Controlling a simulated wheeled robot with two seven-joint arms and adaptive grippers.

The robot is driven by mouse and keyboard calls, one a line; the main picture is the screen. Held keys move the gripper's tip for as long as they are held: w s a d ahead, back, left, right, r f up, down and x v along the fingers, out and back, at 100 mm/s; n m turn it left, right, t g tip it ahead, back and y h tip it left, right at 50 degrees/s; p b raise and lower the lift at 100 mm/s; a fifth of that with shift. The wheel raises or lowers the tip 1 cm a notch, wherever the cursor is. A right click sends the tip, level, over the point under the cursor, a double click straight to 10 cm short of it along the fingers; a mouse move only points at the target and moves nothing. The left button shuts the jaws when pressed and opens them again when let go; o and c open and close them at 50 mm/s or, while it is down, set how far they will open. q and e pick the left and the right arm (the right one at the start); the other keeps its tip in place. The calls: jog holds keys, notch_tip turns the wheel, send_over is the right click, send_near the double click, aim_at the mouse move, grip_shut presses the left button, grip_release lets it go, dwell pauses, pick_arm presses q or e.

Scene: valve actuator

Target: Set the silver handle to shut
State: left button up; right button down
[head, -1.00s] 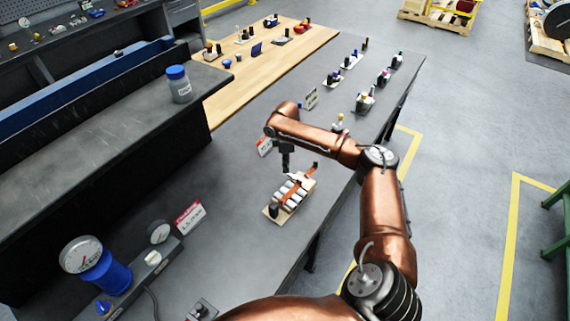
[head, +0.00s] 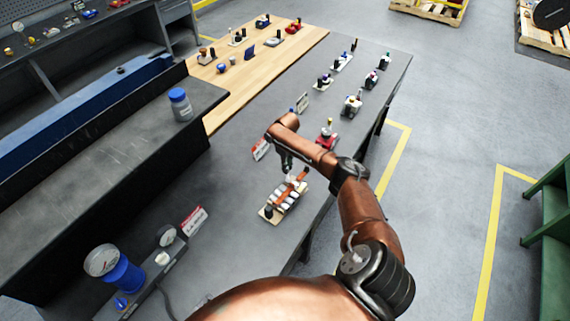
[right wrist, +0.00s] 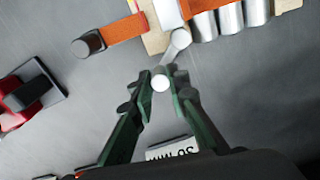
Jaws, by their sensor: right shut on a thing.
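The valve unit sits on a pale board (head: 267,217) on the grey table, with a row of silver cylinders and an orange lever (head: 303,175). In the right wrist view, the orange lever (right wrist: 118,32) ends in a dark knob. The silver handle (right wrist: 179,42) is a short lever with a round pale end, sticking out from the board's edge toward my gripper. My right gripper (right wrist: 166,78), with green fingers, is closed around the handle's round end. In the head view my right gripper (head: 288,172) is small at the unit's far end. My left gripper is out of view.
A red block device (head: 326,138) stands just beyond my right arm, and more small valve units (head: 352,105) stand farther along the table. A red and white sign (head: 262,148) stands beside the forearm. Gauges (head: 102,260) stand at the lower left.

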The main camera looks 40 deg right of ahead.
jog(key=shift+s+d+m+p, duration=0.2)
jog(key=shift+m+p, duration=0.45)
jog(key=shift+m, duration=0.15)
jog(key=c, duration=1.8)
grip_release()
jog(key=shift+c, duration=0.2)
jog(key=shift+r, duration=0.1)
notch_tip(320, 180, up, 12)
